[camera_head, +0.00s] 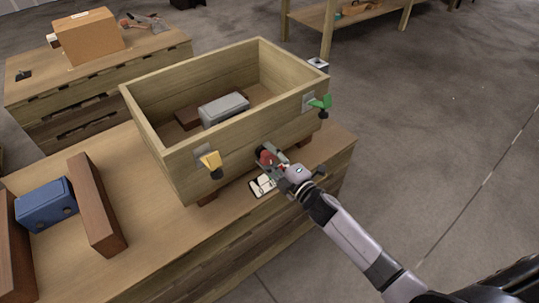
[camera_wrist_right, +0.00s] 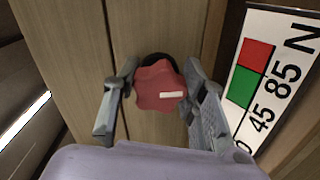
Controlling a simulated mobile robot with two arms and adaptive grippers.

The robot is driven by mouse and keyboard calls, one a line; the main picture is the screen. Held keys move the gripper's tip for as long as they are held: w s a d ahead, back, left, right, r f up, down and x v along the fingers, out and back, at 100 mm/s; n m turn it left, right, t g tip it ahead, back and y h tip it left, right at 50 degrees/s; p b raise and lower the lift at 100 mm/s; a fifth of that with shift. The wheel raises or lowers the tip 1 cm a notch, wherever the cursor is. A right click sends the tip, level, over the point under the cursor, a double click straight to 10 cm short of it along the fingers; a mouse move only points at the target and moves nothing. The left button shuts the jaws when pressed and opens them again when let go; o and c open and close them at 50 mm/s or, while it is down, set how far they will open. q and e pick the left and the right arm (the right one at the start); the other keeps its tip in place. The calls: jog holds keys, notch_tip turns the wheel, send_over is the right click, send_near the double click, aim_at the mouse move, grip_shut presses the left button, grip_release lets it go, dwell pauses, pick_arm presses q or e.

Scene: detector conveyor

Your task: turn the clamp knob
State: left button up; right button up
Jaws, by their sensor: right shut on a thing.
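The red lobed clamp knob (camera_wrist_right: 158,88) with a white mark sits on the wooden front of the box, and it also shows in the head view (camera_head: 266,158). My right gripper (camera_wrist_right: 160,108) has a finger on each side of the knob and is shut on it. In the head view my right gripper (camera_head: 276,167) partly covers the knob. The white mark lies roughly level in the wrist view. A white scale plate (camera_wrist_right: 268,80) with red and green squares and numbers is right of the knob. My left gripper is not in view.
The open wooden box (camera_head: 140,108) holds a grey block (camera_head: 224,108). A yellow clamp (camera_head: 210,160) and a green clamp (camera_head: 320,103) are on its front wall. A blue block (camera_head: 45,204) lies between brown bars at left. Floor at right is clear.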

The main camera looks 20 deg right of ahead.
dwell(0.3)
jog(key=o, duration=1.2)
jog(key=v, duration=1.2)
